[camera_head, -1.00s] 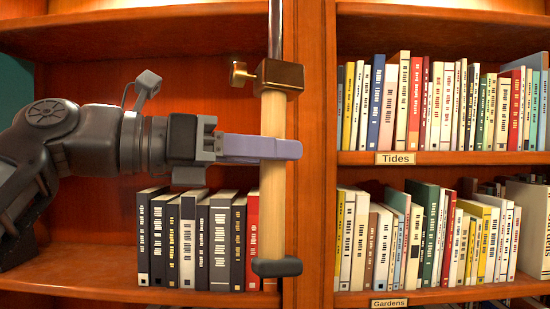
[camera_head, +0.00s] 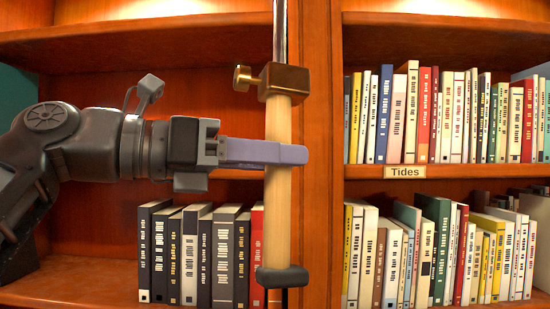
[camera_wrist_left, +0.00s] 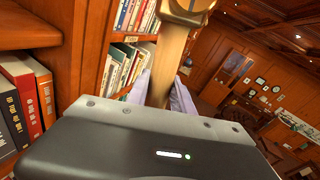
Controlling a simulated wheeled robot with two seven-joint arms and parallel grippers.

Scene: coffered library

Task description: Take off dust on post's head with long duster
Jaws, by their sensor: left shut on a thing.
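The long duster's wooden handle (camera_head: 278,215) stands upright in the head view, with a dark cap at its bottom and a brass clamp (camera_head: 286,79) with a thumb knob at its top. A metal rod (camera_head: 279,30) rises from the clamp and leaves the top of the picture. My left gripper (camera_head: 280,153), with pale purple fingers, is shut around the handle just below the clamp. The left wrist view also shows the handle (camera_wrist_left: 164,70) between the fingers. The duster's head, the post and its dust are out of view. My right gripper is not in view.
A wooden bookcase upright (camera_head: 315,150) stands close behind the handle. Shelves of books (camera_head: 440,115) fill the right, one with a "Tides" label (camera_head: 405,172). Dark books (camera_head: 200,255) stand below my left arm. The left wrist view shows open room (camera_wrist_left: 235,85) to the right.

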